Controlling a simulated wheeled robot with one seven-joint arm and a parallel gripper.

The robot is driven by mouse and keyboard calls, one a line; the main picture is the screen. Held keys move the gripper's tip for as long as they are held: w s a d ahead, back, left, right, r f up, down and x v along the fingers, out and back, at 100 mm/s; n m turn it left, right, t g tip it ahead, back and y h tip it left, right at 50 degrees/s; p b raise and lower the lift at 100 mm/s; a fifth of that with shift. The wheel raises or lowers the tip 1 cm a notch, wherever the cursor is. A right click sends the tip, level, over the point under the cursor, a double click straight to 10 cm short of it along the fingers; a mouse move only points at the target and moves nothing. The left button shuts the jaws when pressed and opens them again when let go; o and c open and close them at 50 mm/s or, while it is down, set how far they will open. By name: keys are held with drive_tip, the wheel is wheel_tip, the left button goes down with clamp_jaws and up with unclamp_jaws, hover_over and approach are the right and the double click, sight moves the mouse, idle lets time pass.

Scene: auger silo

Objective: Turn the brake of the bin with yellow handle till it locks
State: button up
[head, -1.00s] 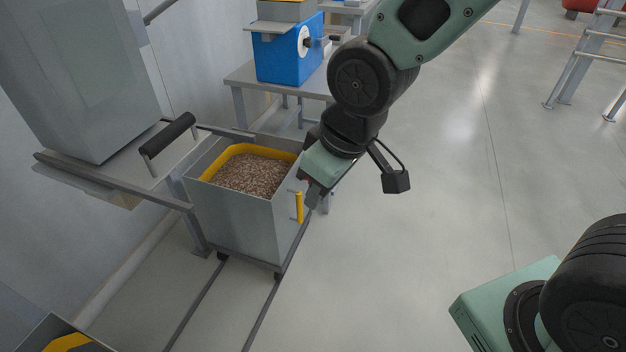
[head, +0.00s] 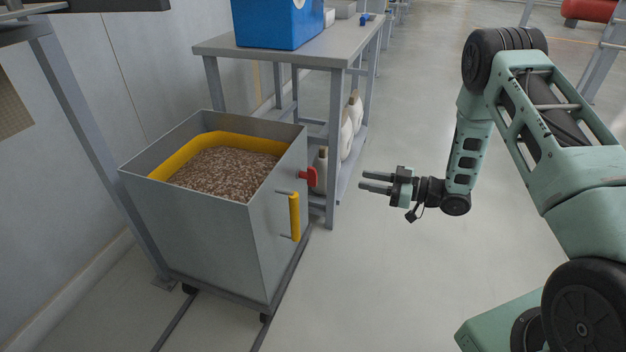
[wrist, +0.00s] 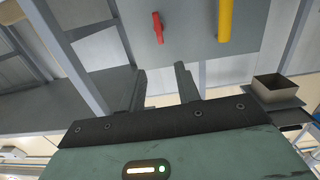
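The grey bin (head: 205,232) stands on rails at the left in the head view, filled with brown pellets (head: 225,172) inside a yellow inner band. Its yellow handle (head: 295,216) is upright on the right side wall. A small red lever (head: 308,177), which looks like the brake, sits on the same wall beyond the handle. In the wrist view the red lever (wrist: 157,28) and the yellow handle (wrist: 225,20) show at the top. My gripper (head: 362,180) is open and empty, to the right of the red lever and apart from it, its fingers pointing toward the bin.
A grey table (head: 290,48) with a blue machine (head: 277,22) stands behind the bin. White bottles (head: 346,132) stand on its lower shelf near the lever. A grey post (head: 95,145) rises left of the bin. The floor (head: 400,270) right of the bin is clear.

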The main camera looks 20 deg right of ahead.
sight(316, 172)
drive_tip(key=shift+y, duration=0.4)
drive_tip(key=b+x, duration=0.1)
drive_tip(key=x, duration=0.4)
drive_tip(key=b+x, duration=0.2)
drive_tip(key=x, duration=0.3)
drive_tip(key=f+b+x, duration=0.1)
drive_tip(key=b+x, duration=0.1)
drive_tip(key=x, duration=0.4)
drive_tip(key=shift+w, duration=0.2)
clamp_jaws()
